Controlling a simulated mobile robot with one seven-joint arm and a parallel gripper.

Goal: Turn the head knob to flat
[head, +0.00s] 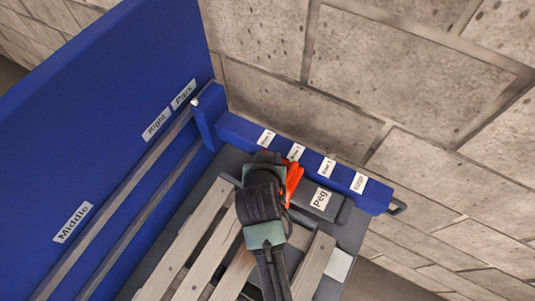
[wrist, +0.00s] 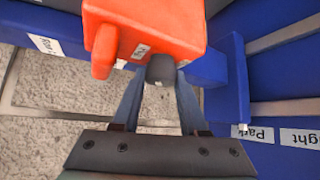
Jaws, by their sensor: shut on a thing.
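The orange-red head (wrist: 150,28) fills the top middle of the wrist view, with a small white label whose word I cannot read for sure. A dark rounded knob (wrist: 161,69) sits at its near side. My gripper (wrist: 160,82) is shut on this knob, one finger on each side. In the head view the orange head (head: 293,182) shows only partly beside my dark gripper (head: 272,165). My wrist hides the knob and fingertips there. I cannot read the knob's exact angle.
A blue beam (head: 310,158) with several white labels runs behind the head. A grey block marked "Peg" (head: 322,201) lies right of it. Wooden pallet slats (head: 208,225) lie below. A tall blue panel (head: 120,90) with "Middle", "Right" and "Park" labels stands left; a stone wall (head: 400,80) is behind.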

